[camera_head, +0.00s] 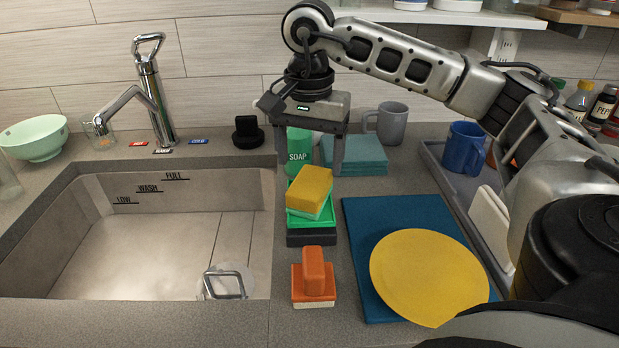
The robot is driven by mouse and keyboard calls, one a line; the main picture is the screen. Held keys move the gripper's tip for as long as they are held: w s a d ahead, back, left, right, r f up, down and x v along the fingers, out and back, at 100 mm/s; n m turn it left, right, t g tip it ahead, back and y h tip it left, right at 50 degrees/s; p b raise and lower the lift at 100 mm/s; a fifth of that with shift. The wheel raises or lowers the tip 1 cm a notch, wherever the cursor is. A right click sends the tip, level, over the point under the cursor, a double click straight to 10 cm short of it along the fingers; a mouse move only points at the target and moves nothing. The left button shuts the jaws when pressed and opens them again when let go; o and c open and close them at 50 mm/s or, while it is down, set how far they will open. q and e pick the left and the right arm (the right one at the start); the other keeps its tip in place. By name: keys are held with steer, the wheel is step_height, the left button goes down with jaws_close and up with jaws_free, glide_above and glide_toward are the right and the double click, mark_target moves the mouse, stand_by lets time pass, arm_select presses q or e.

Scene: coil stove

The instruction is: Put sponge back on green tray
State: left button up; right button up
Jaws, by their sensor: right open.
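The yellow sponge (310,186) has a light green underside. It sits on the green tray (323,224), slightly tilted and turned relative to it. The tray rests on a dark block on the counter, right of the sink. My right gripper (309,162) points down just behind and above the sponge, with its fingers spread apart and nothing between them that I can see held. Whether a finger touches the sponge I cannot tell. My left gripper is out of view.
A green soap bottle (299,147) and teal cloths (357,155) stand behind the gripper. A yellow plate (428,277) on a blue mat (368,220) is at right. The sink (150,240) is at left.

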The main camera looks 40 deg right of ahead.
mark_target(309, 182)
step_height(309, 182, up, 6)
